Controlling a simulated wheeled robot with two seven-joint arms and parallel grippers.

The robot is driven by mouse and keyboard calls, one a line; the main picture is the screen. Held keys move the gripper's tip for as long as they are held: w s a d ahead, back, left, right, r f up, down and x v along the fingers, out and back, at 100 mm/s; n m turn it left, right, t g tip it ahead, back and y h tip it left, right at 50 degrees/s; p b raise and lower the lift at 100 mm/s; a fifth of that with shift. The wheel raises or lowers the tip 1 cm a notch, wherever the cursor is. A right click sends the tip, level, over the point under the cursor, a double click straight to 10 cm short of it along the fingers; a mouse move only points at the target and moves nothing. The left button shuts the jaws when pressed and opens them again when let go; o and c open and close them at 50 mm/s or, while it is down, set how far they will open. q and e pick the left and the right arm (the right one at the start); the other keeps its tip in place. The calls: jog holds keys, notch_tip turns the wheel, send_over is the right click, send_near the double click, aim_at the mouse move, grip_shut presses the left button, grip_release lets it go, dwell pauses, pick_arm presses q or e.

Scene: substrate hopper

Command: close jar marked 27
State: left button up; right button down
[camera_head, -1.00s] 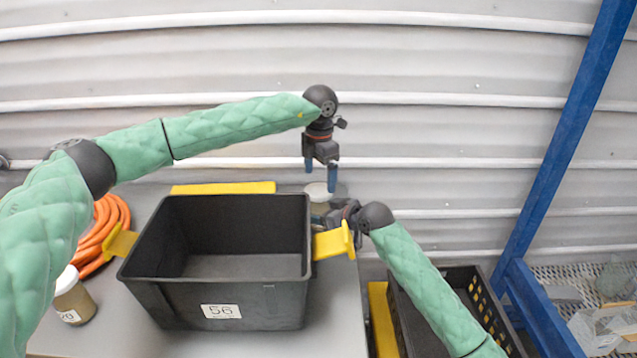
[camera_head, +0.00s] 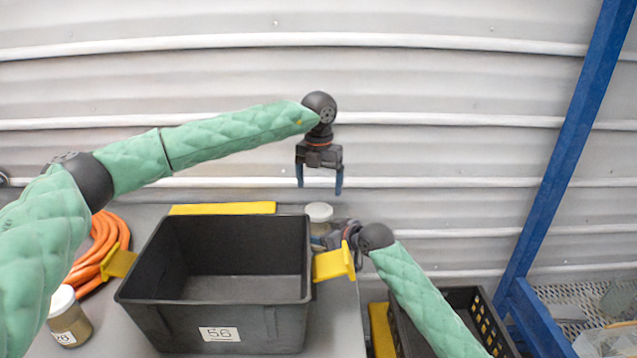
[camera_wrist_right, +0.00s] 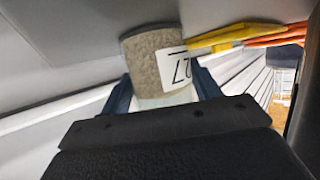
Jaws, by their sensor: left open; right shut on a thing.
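The jar marked 27 (camera_wrist_right: 150,70) shows upside down in the right wrist view, with its label partly cut off by my finger. In the head view the jar (camera_head: 320,228) stands behind the bin's right rear corner, with a white lid (camera_head: 319,211) on top. I cannot tell how tight the lid is. My right gripper (camera_head: 333,238) is shut on the jar's body from the right; its blue fingers (camera_wrist_right: 163,92) lie on both sides in the wrist view. My left gripper (camera_head: 320,187) is open and empty, pointing down just above the lid, apart from it.
A black bin marked 56 (camera_head: 218,310) with yellow handles fills the table's middle. Another lidded jar (camera_head: 68,318) and an orange hose (camera_head: 105,240) are at the left. A dark crate (camera_head: 470,302) and blue post (camera_head: 560,160) are at the right. The wall is close behind.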

aim_at(319, 209)
pick_arm(q)
jog(key=n, duration=0.4)
jog(key=shift+n, duration=0.4)
jog(key=shift+f, duration=4.05)
jog(key=shift+c, duration=0.5)
jog(key=c, duration=0.9)
jog(key=o, duration=1.1)
jog(key=shift+a, duration=0.1)
jog(key=shift+o, duration=0.2)
jog(key=shift+r, duration=0.1)
